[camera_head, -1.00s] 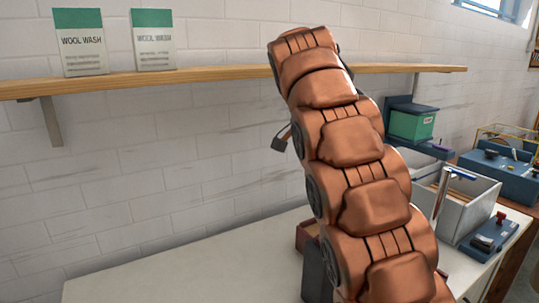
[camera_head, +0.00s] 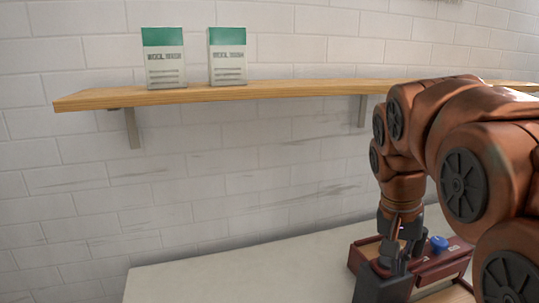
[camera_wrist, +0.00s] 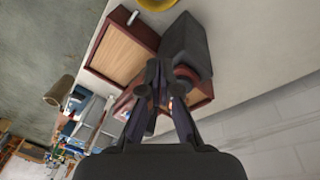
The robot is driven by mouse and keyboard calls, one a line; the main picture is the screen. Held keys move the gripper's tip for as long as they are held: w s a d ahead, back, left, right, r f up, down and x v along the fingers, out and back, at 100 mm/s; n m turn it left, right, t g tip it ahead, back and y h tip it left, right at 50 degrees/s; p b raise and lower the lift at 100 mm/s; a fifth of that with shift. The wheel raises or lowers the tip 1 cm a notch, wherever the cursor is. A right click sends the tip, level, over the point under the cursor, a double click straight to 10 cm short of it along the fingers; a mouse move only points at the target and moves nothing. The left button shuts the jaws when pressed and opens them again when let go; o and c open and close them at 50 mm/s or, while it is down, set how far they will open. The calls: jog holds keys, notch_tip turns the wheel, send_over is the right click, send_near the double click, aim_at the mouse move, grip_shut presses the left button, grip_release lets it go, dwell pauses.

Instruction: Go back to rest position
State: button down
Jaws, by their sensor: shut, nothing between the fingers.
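My copper-coloured arm is at the right of the head view, bent over with its wrist pointing down. My gripper (camera_head: 394,252) is low over the worktop beside a dark grey block and a red-brown box (camera_head: 440,262), partly hiding both. In the wrist view my gripper (camera_wrist: 154,82) has its fingertips together with nothing between them. The dark grey block (camera_wrist: 187,45) is just beyond the fingertips there. I cannot tell whether they touch it.
The white worktop (camera_head: 210,280) is clear to the left. A wooden shelf (camera_head: 270,90) on the brick wall holds two wool wash boxes (camera_head: 164,62) (camera_head: 228,58). A red-brown wooden tray (camera_wrist: 123,47) shows in the wrist view.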

jog(key=s+a+f+n, duration=0.2)
jog(key=s+f, duration=0.2)
jog(key=s, duration=0.3)
jog(key=s+a+f+n+g+y+p, duration=0.1)
jog(key=s+f+n, duration=0.1)
jog(key=s+f, duration=0.2)
jog(key=s+a+f+n+y+p, duration=0.1)
jog(key=s+f, duration=0.3)
jog(key=s, duration=0.7)
jog(key=shift+a+f+n+g, duration=0.15)
jog(key=shift+a+n+g, duration=0.25)
jog(key=shift+a+n, duration=0.3)
jog(key=shift+a, duration=0.1)
